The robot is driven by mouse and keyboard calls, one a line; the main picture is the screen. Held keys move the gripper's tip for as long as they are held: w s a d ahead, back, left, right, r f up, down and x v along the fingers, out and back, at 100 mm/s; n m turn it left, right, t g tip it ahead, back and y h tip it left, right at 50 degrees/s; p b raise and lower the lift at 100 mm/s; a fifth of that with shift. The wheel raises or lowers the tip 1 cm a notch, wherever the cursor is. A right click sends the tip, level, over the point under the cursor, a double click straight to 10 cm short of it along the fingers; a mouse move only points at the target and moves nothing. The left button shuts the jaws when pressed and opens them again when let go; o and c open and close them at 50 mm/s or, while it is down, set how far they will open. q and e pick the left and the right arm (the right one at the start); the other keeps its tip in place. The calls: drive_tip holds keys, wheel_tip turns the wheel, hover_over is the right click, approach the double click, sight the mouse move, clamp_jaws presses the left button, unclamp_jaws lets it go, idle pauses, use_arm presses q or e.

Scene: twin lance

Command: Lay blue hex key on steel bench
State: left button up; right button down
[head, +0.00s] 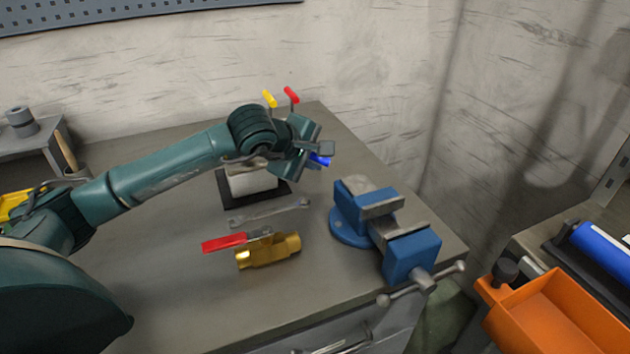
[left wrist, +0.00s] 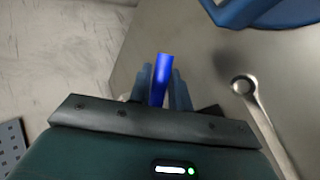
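The blue hex key (head: 321,160) is at my left gripper (head: 318,156), with only its blue handle showing. In the left wrist view the blue handle (left wrist: 162,78) sits between the two fingers, which are closed on it. The gripper appears to be above the far right part of the steel bench (head: 170,275); its exact height is unclear. A pale holder block (head: 252,181) on a black base stands below my arm. A yellow-handled key (head: 269,98) and a red-handled key (head: 291,95) rise behind the arm; their lower ends are hidden. My right gripper is not in view.
A blue vise (head: 400,235) stands at the bench's right edge. A wrench (head: 268,212) and a brass valve with a red lever (head: 268,250) lie at the middle. The bench's left front is fairly clear. An orange bin (head: 550,315) is at lower right.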

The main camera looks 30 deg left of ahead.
use_arm(q)
drive_tip(key=o, duration=0.3)
drive_tip(key=v, duration=0.8)
drive_tip(key=shift+p, duration=0.35)
drive_tip(key=shift+r, duration=0.15)
wheel_tip(320, 180, up, 8)
drive_tip(key=s+p, duration=0.2)
drive_tip(key=p, duration=0.2)
drive_tip(key=shift+s+a, duration=0.15)
drive_tip(key=shift+a, duration=0.15)
